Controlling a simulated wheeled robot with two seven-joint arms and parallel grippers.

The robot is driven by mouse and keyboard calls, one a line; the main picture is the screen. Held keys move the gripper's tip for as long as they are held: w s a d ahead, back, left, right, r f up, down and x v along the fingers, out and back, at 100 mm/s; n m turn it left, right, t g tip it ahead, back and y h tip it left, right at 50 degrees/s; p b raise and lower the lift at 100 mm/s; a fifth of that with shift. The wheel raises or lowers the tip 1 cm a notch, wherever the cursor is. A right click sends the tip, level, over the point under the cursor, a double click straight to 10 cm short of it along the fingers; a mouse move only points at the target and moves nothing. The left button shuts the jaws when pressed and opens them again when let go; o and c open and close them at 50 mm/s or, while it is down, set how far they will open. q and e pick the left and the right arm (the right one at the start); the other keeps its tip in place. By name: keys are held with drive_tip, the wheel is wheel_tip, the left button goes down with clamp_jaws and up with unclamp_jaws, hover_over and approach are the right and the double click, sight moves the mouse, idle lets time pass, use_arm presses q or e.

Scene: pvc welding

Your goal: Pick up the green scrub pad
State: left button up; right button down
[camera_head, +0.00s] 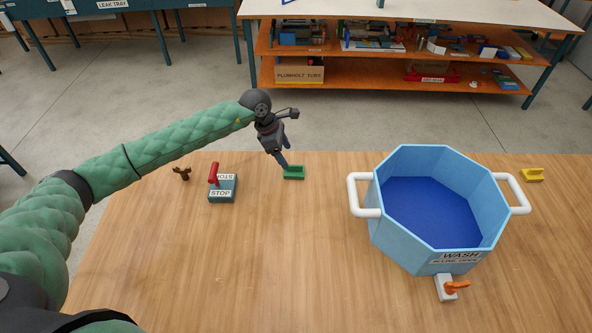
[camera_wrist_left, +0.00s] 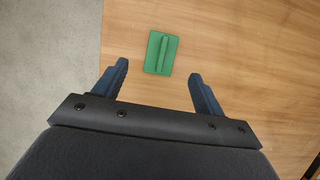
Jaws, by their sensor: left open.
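The green scrub pad (camera_head: 294,173) lies on the wooden table near its far edge. It has a raised ridge-like handle along its top. My left gripper (camera_head: 284,163) is just above and beside the pad, pointing down. In the left wrist view the pad (camera_wrist_left: 161,53) lies ahead of the two dark blue fingers, between their lines. The left gripper (camera_wrist_left: 157,82) is open and empty there, with bare table between its fingers. I cannot tell its exact height above the table. My right gripper is not in view.
A stop switch box (camera_head: 222,188) with a red lever and a small brown forked piece (camera_head: 182,173) stand left of the pad. A blue octagonal wash tub (camera_head: 412,237) stands right, with a yellow pad (camera_head: 533,174) beyond it. The table (camera_head: 270,270) is clear in front.

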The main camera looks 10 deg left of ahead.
sight(294, 166)
use_arm(q)
drive_tip(key=shift+x, duration=1.15)
drive_tip(key=x, duration=0.5)
drive_tip(key=shift+d+r, duration=0.1)
drive_tip(key=shift+d, duration=0.15)
drive_tip(key=shift+r, duration=0.1)
drive_tip(key=c, duration=1.2)
